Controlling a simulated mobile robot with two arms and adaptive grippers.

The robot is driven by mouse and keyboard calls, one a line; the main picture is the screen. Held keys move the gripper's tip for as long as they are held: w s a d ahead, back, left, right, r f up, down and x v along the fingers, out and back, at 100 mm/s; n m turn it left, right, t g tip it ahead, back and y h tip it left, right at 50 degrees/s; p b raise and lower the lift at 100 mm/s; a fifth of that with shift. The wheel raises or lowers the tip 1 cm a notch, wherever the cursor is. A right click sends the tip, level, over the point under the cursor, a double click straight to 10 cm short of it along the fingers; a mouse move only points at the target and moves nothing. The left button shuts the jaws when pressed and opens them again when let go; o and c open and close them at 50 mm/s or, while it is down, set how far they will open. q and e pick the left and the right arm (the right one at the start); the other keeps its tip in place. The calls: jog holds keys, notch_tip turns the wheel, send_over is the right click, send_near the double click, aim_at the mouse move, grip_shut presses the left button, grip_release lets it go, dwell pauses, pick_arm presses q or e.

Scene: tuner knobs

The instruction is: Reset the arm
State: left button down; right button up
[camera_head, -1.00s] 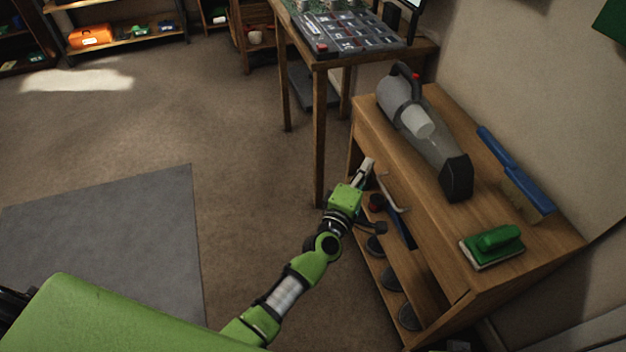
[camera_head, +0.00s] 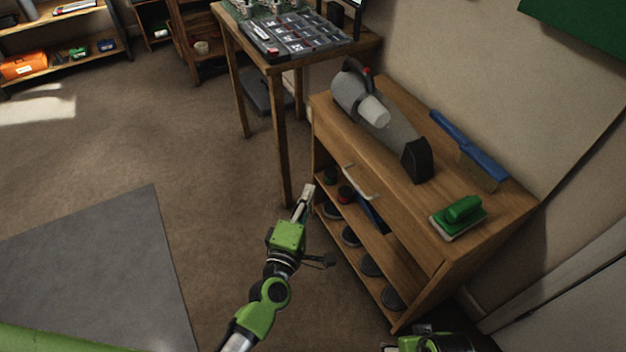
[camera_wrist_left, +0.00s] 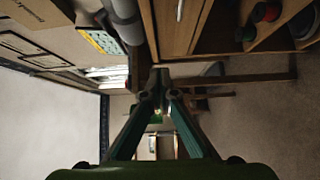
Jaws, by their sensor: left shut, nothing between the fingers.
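My left gripper (camera_head: 307,190) is shut and empty. It is in the air to the left of the wooden cabinet (camera_head: 432,225), apart from the drawer handle (camera_head: 362,184). In the left wrist view the fingers of my left gripper (camera_wrist_left: 160,76) come together with nothing between them. A green part of my right arm shows at the bottom edge of the head view; I cannot make out its fingers.
The cabinet top holds a handheld vacuum (camera_head: 385,120), a blue-handled brush (camera_head: 468,148) and a green scrubber (camera_head: 459,216). Round dark items lie on its shelves. A wooden table (camera_head: 275,66) stands behind. Open floor (camera_head: 200,150) lies to the left.

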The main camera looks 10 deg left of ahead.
pick_arm(q)
jog(key=shift+s, duration=0.45)
pick_arm(e)
jog(key=shift+f, duration=0.15)
